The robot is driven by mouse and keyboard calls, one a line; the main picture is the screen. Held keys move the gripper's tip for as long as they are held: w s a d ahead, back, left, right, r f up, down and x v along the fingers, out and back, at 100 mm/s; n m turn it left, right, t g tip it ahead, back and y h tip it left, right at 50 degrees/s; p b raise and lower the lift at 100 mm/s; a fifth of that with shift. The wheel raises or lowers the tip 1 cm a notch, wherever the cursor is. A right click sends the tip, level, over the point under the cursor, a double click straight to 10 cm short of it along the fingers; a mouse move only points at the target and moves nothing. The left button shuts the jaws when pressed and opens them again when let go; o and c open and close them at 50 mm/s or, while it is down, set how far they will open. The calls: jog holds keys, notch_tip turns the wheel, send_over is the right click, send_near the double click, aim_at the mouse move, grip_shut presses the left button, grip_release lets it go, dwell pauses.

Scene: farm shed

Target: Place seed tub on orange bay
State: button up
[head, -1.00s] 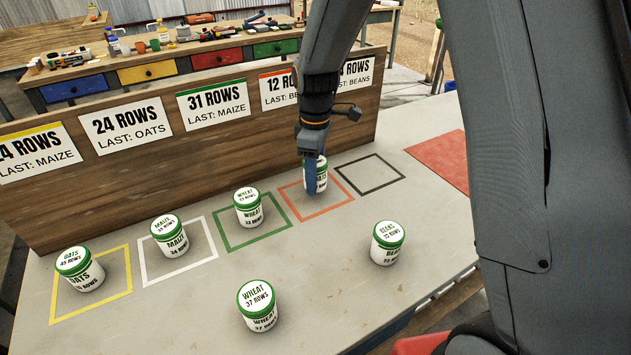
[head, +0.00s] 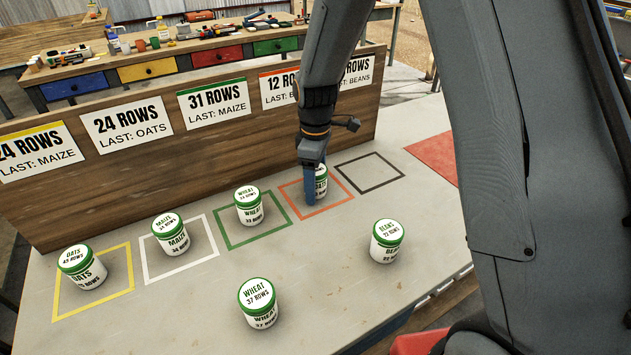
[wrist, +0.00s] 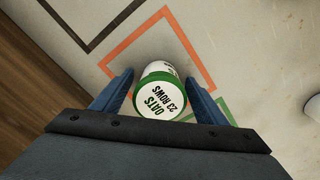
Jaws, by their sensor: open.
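A white seed tub with a green-edged lid (wrist: 160,98) reads "OATS 23 ROWS" in the wrist view. It stands in the orange bay (wrist: 200,58), an orange square outline on the table. In the head view the tub (head: 321,182) is partly hidden behind my gripper (head: 311,192), inside the orange bay (head: 335,204). In the wrist view my gripper (wrist: 163,92) is open, with one blue finger on each side of the tub. A gap shows at the left finger; contact at the right is hard to tell.
Tubs stand in the yellow (head: 82,268), white (head: 171,235) and green (head: 249,206) bays. A wheat tub (head: 259,304) and a beans tub (head: 387,241) stand at the front, outside bays. The black bay (head: 369,173) is empty. A signboard (head: 200,140) rises behind.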

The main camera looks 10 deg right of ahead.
notch_tip(320, 180, up, 12)
jog(key=b, duration=0.2)
jog(key=shift+r+b, duration=0.15)
jog(key=shift+b, duration=0.15)
